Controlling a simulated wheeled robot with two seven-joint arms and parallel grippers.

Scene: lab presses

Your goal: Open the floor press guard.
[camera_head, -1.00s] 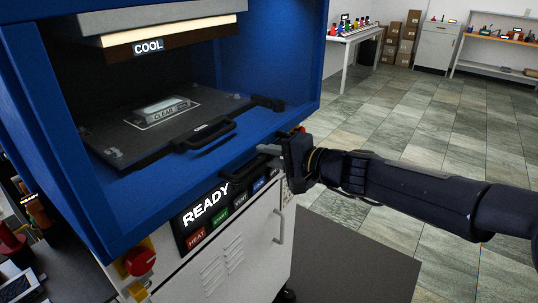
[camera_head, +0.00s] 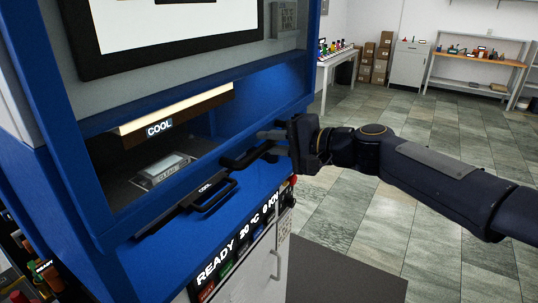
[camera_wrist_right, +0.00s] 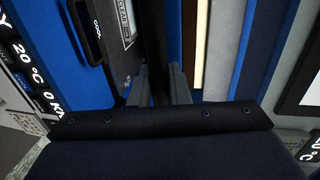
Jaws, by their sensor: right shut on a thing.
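The blue floor press (camera_head: 255,190) stands at the left of the head view, with its front opening facing me. The guard's black handle (camera_head: 245,159) crosses the right part of the opening, above the front sill. The guard panel itself is hard to make out and looks clear. My right gripper (camera_head: 272,138) is shut on the right end of this handle. In the wrist view the dark handle bar (camera_wrist_right: 154,40) runs between the fingers of my right gripper (camera_wrist_right: 158,88). My left gripper is not in view.
Inside the press, a platen with a black handle (camera_head: 212,194) sits low, with a block labelled CLEAR (camera_head: 163,168) on it. A READY display (camera_head: 216,264) is below the sill. A workbench (camera_head: 475,60) stands far back.

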